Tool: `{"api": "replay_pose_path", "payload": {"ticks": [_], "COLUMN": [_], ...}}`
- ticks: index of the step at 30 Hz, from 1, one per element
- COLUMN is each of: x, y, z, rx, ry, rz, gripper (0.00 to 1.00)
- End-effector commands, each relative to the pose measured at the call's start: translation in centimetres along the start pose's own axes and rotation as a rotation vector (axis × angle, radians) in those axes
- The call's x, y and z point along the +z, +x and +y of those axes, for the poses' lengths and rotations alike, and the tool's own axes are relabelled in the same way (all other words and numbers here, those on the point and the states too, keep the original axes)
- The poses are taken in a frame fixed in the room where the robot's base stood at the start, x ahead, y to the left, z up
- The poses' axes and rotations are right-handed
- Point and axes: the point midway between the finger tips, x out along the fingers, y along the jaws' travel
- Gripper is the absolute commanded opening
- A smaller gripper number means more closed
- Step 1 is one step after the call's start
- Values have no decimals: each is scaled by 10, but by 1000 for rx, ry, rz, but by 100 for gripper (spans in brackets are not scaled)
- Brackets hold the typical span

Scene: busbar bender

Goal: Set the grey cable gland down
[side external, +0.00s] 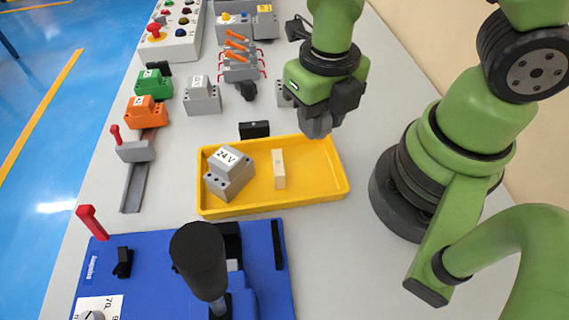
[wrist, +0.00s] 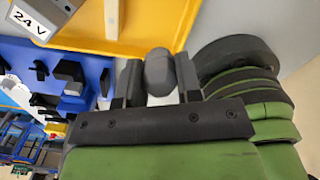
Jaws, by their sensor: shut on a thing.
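The grey cable gland (wrist: 158,72) shows in the wrist view as a rounded grey piece between my two grey fingers. My gripper (wrist: 158,82) is shut on it. In the side view my gripper (side external: 318,124) points down at the back right corner of the yellow tray (side external: 325,193). In that view the gland can hardly be told from the grey fingers. I cannot tell exactly how high it is above the tray.
The tray holds a grey 24 V block (side external: 229,174) at the left and a pale bar (side external: 278,168) in the middle. Its right part is clear. A blue bender base (side external: 150,262) stands in front, a small black block (side external: 254,129) behind. Grey and coloured devices stand further back.

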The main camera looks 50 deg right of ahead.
Motion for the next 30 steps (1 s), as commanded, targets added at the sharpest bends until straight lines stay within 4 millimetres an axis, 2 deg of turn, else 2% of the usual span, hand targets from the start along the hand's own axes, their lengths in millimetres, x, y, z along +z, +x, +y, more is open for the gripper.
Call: {"api": "replay_pose_path", "payload": {"ticks": [9,16,24,30], "x": [-2,-1,-1,-1], "y": [47,62,91,94], "z": [-1,-1,-1,0], "rx": [-6,-3,-3,-1], "ry": [-3,-2,-2,-2], "rz": [6,3,3,0], "gripper": [10,10,10,10]}}
